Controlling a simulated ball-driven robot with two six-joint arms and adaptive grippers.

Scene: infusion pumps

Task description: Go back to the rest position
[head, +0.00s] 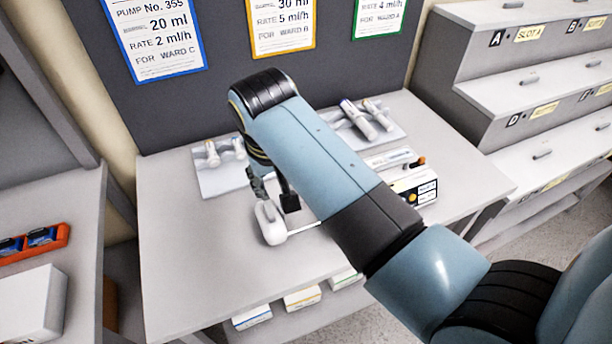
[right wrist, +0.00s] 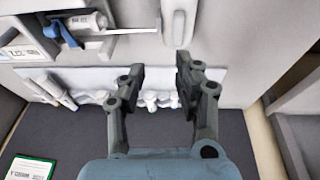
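My right arm reaches in from the right of the head view and bends down over the grey table (head: 180,260). The right gripper (head: 273,194) is partly hidden by its own arm, beside a white rounded object (head: 270,225) on the table. In the right wrist view the right gripper (right wrist: 160,72) is open, with nothing between its fingers. The white object (right wrist: 180,20) lies beyond the fingertips, apart from them. My left gripper is not in view.
A white pump unit (head: 415,187) with a dark label stands on the table's right side. Trays with syringes (head: 365,118) and small white parts (head: 210,183) lie at the back. Stepped drawers (head: 480,75) rise at right. An orange tray (head: 62,236) is at left.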

